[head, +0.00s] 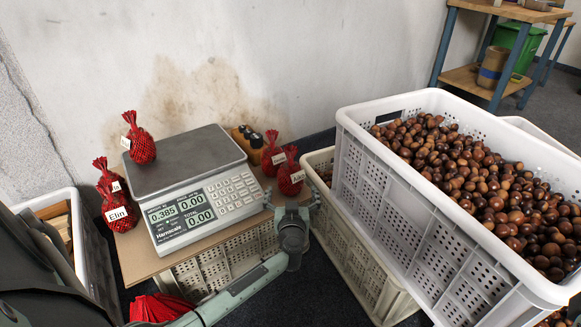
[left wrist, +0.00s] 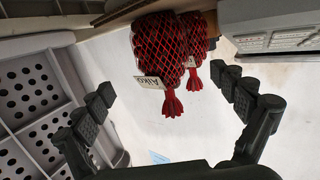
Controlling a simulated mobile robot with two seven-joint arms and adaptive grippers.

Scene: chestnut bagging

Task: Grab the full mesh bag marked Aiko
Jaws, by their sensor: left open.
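The full red mesh bag marked Aiko (head: 290,181) stands at the right edge of the board, right of the scale. In the left wrist view, which is upside down, the Aiko bag (left wrist: 158,45) hangs between the fingers with its label readable and its tied tail towards me. My left gripper (head: 293,214) is just in front of the bag in the head view. In the left wrist view my left gripper (left wrist: 161,80) is open, with gaps between both fingers and the bag.
Another red bag (head: 271,154) stands close behind Aiko. One bag (head: 141,148) sits on the scale (head: 187,160); the Elin bag (head: 118,213) and another (head: 107,174) stand left of it. A white crate of chestnuts (head: 400,196) is at the right.

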